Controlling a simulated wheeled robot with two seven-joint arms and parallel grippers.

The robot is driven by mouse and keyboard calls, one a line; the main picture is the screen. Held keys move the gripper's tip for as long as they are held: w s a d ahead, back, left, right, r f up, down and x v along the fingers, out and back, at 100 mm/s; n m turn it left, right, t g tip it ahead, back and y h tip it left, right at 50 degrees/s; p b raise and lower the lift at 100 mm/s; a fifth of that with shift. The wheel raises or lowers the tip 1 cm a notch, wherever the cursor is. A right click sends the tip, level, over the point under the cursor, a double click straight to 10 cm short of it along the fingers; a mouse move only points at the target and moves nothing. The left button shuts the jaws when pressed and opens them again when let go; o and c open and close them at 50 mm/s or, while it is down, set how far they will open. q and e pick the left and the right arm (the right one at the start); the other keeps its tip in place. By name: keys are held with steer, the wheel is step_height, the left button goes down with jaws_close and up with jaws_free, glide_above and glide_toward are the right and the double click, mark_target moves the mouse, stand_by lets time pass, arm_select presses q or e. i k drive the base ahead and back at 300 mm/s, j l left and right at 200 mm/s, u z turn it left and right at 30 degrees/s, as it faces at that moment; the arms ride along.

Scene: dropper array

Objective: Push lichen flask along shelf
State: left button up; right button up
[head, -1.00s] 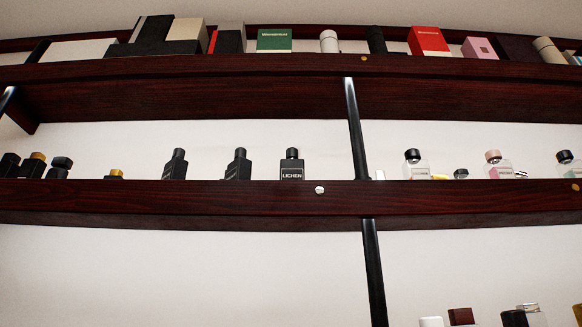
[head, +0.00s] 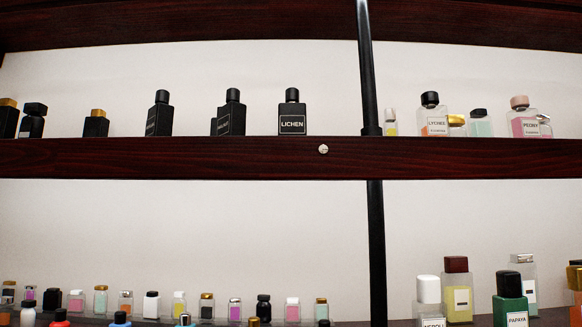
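The lichen flask (head: 292,113) is a black bottle with a black cap and a white-edged label reading LICHEN. It stands upright on the dark red-brown middle shelf (head: 200,158), left of the black upright post. A white round knob (head: 323,149) sits on the shelf's front edge, just right of below the flask. Neither of my grippers shows in the head view.
Two black bottles, one nearer (head: 231,114) and one farther left (head: 159,115), stand left of the flask. A black post (head: 367,70) rises to its right. Beyond the post are a LYCHEE bottle (head: 432,115) and a PEONY bottle (head: 523,118). Many small bottles line the lower shelf.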

mark_target(292, 115)
steer(key=k+j, duration=0.25)
steer(key=j, duration=0.15)
steer(key=k+j, duration=0.1)
steer(key=j, duration=0.6)
steer(key=k+j+u, duration=0.15)
steer(key=j, duration=1.3)
steer(key=k+u, duration=0.05)
